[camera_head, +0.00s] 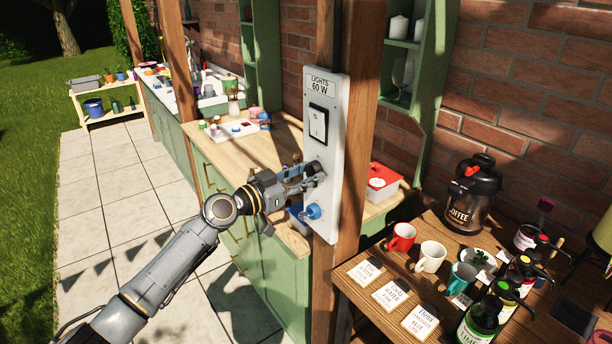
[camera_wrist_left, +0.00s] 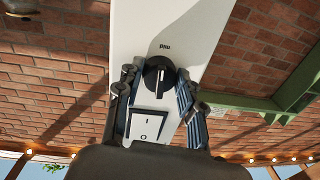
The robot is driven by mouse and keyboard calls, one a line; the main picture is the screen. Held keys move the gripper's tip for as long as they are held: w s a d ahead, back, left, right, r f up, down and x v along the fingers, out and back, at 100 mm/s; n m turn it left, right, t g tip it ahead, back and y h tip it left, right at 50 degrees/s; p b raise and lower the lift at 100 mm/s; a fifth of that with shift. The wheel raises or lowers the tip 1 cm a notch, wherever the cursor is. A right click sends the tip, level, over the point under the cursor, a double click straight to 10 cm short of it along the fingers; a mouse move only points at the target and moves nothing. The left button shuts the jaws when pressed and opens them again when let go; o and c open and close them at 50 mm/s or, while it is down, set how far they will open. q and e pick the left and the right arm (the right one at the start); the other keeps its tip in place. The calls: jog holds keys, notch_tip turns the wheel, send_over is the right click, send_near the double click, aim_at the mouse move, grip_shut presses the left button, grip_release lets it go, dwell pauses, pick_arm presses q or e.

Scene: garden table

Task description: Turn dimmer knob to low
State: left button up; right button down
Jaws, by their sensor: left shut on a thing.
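The white light panel (camera_head: 341,130) is fixed upright on a wooden post, with a "LIGHTS 60 W" label and a black-framed rocker switch (camera_head: 318,124). My left gripper (camera_head: 313,175) reaches the panel below the switch and hides most of the knob in the head view. In the left wrist view, the round black dimmer knob (camera_wrist_left: 158,76) with a pale pointer line sits between my left fingers, which are shut on it. The rocker switch also shows there (camera_wrist_left: 147,124), just below the knob. My right gripper is not in view.
Right of the post, a wooden table holds mugs (camera_head: 402,237), cards (camera_head: 390,293), bottles (camera_head: 478,325) and a coffee pot (camera_head: 472,195). A wooden counter (camera_head: 222,148) with small items stands behind my arm.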

pick_arm(q)
jog(key=n, duration=0.4)
jog(key=shift+b, duration=0.35)
jog(key=n, duration=0.3)
jog(key=shift+r+n+g, duration=0.15)
jog(key=shift+n+g, duration=0.15)
jog(key=shift+n, duration=0.1)
jog(key=n+p, duration=0.1)
jog(key=n, duration=0.2)
jog(key=shift+s+d+r, duration=0.1)
jog(key=shift+n+g+p, duration=0.4)
jog(key=shift+n+p, duration=0.2)
jog(key=shift+n, duration=1.7)
jog(key=o, duration=1.2)
